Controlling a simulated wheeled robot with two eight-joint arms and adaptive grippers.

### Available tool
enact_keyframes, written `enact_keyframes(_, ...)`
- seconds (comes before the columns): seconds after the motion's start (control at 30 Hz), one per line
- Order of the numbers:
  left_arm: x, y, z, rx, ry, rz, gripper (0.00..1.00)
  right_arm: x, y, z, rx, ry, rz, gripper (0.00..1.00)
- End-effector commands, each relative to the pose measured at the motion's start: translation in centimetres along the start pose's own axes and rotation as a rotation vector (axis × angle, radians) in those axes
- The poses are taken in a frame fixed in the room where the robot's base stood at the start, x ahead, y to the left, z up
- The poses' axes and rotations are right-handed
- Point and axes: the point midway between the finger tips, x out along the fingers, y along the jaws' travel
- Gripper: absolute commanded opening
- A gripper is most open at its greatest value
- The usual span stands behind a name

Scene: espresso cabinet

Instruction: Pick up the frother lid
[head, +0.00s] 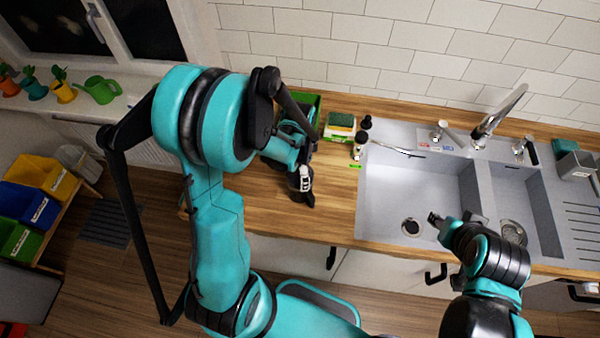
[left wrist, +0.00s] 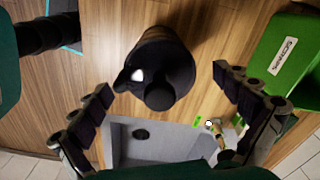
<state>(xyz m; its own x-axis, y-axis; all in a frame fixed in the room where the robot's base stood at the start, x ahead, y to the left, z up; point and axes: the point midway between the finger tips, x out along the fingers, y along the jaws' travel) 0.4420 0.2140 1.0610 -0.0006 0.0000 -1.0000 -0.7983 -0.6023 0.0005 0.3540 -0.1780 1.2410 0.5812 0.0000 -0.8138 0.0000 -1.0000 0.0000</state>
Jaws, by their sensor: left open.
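In the left wrist view a dark, rounded frother (left wrist: 178,50) stands on the wooden counter. I take its black top for the frother lid (left wrist: 160,92); a small white patch shows on it, and the seam between lid and body cannot be made out. My left gripper (left wrist: 164,82) is open, with one finger on each side of the lid and gaps between. In the head view my left gripper (head: 300,160) is over the counter left of the sink, and my arm partly hides the frother. My right gripper (head: 452,222) is above the sink; its jaw opening is unclear.
A green box (left wrist: 290,60) stands right of the gripper in the left wrist view. The sink (head: 380,200) with its tap (head: 498,110) lies to the right. Sponges (head: 341,124) and small bottles are at the back. Bare counter (head: 335,200) lies between frother and sink.

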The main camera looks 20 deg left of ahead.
Motion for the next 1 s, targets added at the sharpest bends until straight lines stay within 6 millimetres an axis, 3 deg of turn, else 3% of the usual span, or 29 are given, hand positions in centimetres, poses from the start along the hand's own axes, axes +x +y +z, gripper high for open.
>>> enact_keyframes(0.13, -0.05, 0.0, 0.0, 0.0, 0.0, 0.0, 1.0, -0.03, 0.0, -0.03, 0.0, 0.0, 0.0, 0.4)
enact_keyframes(0.37, -0.05, 0.0, 0.0, -0.001, 0.0, 0.0, 0.44, -0.03, 0.0, -0.03, 0.0, 0.0, 0.0, 0.4)
enact_keyframes(0.53, 0.01, 0.04, 0.0, -0.001, 0.0, 0.001, 0.38, 0.0, 0.0, 0.0, 0.0, 0.0, 0.0, 0.4)
enact_keyframes(1.0, 0.1, 0.11, 0.01, 0.0, 0.0, 0.002, 0.41, 0.05, 0.0, 0.03, 0.0, 0.0, 0.0, 0.4)
